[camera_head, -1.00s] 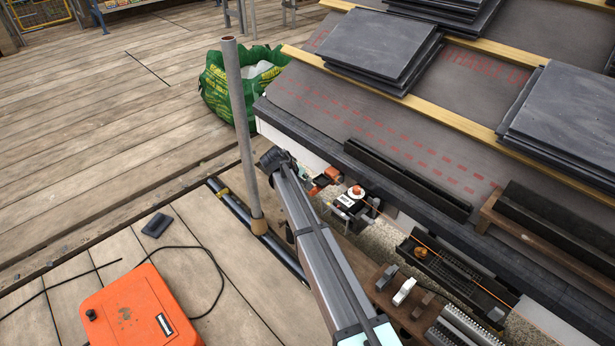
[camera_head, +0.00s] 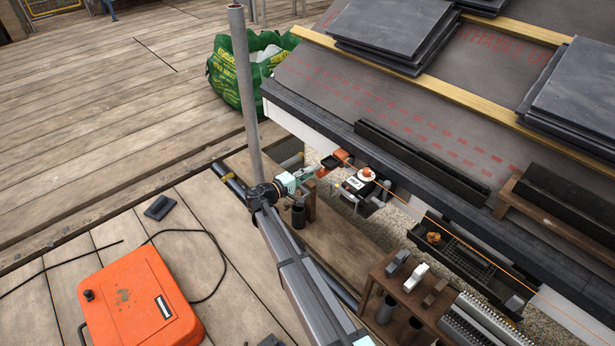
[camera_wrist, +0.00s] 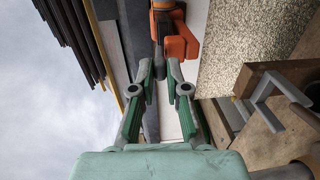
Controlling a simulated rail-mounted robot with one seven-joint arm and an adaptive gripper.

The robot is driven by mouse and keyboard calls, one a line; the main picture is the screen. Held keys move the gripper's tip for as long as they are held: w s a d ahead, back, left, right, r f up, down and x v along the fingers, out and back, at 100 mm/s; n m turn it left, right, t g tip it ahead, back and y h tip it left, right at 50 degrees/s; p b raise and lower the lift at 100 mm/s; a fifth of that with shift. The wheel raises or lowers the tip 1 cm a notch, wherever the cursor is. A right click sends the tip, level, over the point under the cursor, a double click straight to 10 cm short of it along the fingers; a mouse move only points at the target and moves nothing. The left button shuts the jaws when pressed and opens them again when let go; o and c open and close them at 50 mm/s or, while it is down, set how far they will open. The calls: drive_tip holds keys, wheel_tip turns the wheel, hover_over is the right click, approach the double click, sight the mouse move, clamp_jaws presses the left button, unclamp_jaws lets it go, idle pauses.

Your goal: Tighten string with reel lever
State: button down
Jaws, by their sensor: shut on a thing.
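The orange string reel (camera_head: 332,162) is at the near left end of the roof edge. In the wrist view the reel (camera_wrist: 184,44) is just beyond my fingertips, slightly right of centre. An orange string (camera_head: 462,237) runs along the eaves to the lower right. My pale green gripper (camera_head: 315,173) reaches the reel from the left. In the wrist view its two fingers (camera_wrist: 162,78) are close together around a narrow dark part, which appears to be the reel's lever. The fingertips and reel body hide much of this part.
A grey upright pole (camera_head: 243,95) stands close beside my arm. A black and white device with an orange knob (camera_head: 358,184) is right of the reel. A wooden tool rack (camera_head: 375,273) stands below the eaves.

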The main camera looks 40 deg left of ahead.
drive_tip(key=shift+f+t+b, duration=0.3)
drive_tip(key=shift+t+b, duration=0.1)
drive_tip(key=shift+t, duration=0.1)
drive_tip(key=shift+w, duration=0.1)
drive_tip(key=c, duration=1.2)
unclamp_jaws()
drive_tip(key=shift+o, duration=0.2)
drive_tip(key=s+a, duration=0.1)
drive_tip(key=s, duration=1.1)
drive_tip(key=shift+a, duration=0.15)
drive_tip(key=shift+f, duration=0.1)
